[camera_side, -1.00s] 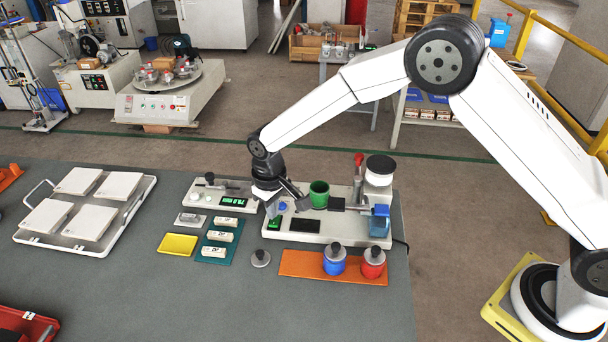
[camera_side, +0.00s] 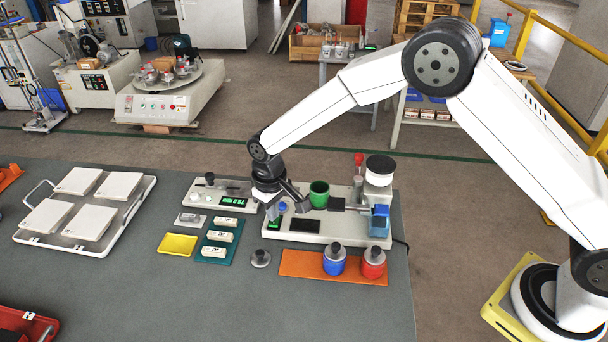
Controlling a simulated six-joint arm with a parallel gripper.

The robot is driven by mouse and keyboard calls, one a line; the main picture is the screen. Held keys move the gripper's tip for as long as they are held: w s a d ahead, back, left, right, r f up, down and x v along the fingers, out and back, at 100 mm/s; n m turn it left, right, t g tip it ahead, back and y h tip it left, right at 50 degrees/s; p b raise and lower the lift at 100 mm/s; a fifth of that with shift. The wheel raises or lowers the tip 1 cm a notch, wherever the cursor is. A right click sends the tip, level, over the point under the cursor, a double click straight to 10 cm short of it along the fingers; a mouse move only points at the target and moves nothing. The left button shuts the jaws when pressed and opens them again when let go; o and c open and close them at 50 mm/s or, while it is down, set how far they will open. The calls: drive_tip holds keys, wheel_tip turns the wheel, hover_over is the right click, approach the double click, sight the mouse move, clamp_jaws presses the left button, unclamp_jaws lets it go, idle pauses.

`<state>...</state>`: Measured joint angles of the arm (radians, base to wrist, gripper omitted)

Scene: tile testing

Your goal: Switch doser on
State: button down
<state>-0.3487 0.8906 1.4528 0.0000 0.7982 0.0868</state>
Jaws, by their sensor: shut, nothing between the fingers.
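The doser (camera_side: 330,238) is a long pale unit on the grey bench. It carries a green cup (camera_side: 319,195), a red-topped lever (camera_side: 358,160), a white canister with a dark lid (camera_side: 379,178) and a blue container (camera_side: 379,222). A dark panel (camera_side: 304,226) lies on its front, with a green-lit button or switch (camera_side: 273,224) at its left end and a blue knob (camera_side: 282,207) behind. My gripper (camera_side: 272,217) is shut and empty, pointing down over the left end by the green part. Contact cannot be told; the fingers partly hide that corner.
A pale device with a lit green display (camera_side: 233,202) stands left of the doser. In front are an orange mat (camera_side: 305,264) with blue and red weighted jars, a grey knobbed weight (camera_side: 261,258), a teal tray (camera_side: 228,236) and a yellow pad (camera_side: 177,244). A tile tray (camera_side: 100,246) is left.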

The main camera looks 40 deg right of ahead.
sight(274, 223)
drive_tip(key=shift+f, duration=1)
idle(0.9)
drive_tip(key=shift+r, duration=3.5)
